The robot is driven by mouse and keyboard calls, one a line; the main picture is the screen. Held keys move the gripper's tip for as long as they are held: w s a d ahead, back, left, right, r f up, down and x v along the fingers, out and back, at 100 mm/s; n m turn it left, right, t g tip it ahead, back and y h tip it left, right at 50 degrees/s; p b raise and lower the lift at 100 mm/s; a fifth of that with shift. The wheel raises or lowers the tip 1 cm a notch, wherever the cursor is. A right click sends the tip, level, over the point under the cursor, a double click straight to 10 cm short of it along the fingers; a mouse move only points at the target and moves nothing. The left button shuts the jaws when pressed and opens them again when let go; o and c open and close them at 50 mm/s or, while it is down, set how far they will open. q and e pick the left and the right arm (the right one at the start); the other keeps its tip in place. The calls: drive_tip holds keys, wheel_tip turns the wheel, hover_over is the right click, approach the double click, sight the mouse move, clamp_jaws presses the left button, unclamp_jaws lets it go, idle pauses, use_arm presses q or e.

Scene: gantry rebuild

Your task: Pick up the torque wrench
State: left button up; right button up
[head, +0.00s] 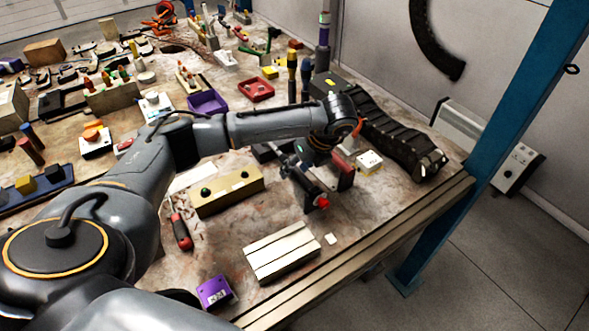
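My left arm reaches across the cluttered workbench (352,225) from the left. Its gripper (312,170) points down over the right part of the bench. Its fingers blend into dark parts beneath, so I cannot tell whether they are open or shut. A dark tool-like piece with a red end (322,203) lies right at the gripper. I cannot tell whether it is the torque wrench, or whether it is held or only touching. No other thing is clearly a torque wrench. My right gripper is not in view.
A tan box with green buttons (228,190), a red-handled screwdriver (181,232), a pale grooved block (283,253) and a purple box (215,292) lie nearer. A black segmented track (395,140) lies right. A blue post (490,140) stands at the bench's right edge.

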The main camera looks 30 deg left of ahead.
use_arm(q)
clamp_jaws()
drive_tip(key=shift+r, duration=0.2)
